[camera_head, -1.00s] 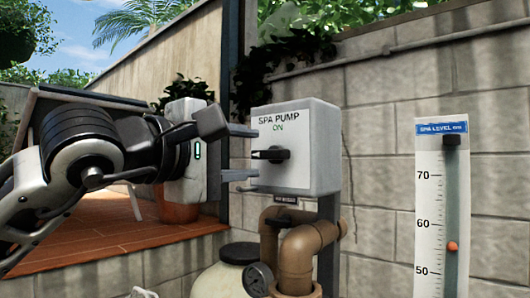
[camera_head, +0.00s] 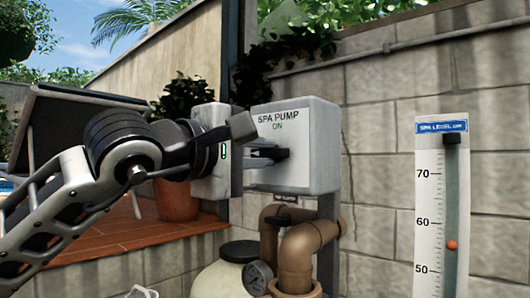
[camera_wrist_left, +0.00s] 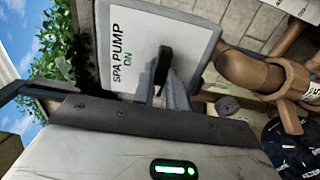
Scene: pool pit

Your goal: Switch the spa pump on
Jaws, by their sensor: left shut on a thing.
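The spa pump box (camera_head: 322,150) is a grey box on a post, with a white face labelled "SPA PUMP" and a green "ON". A black switch handle (camera_head: 277,153) sits on its face below the label and lies level. It also shows in the left wrist view (camera_wrist_left: 165,60). My left gripper (camera_head: 262,153) reaches in from the left and is shut on the black handle, with its fingers at the handle's near side. In the left wrist view the fingers (camera_wrist_left: 168,92) close around the handle's end. My right gripper is not in view.
A spa level scale (camera_head: 442,205) hangs on the block wall to the right. A potted plant (camera_head: 178,198) stands behind my left arm.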

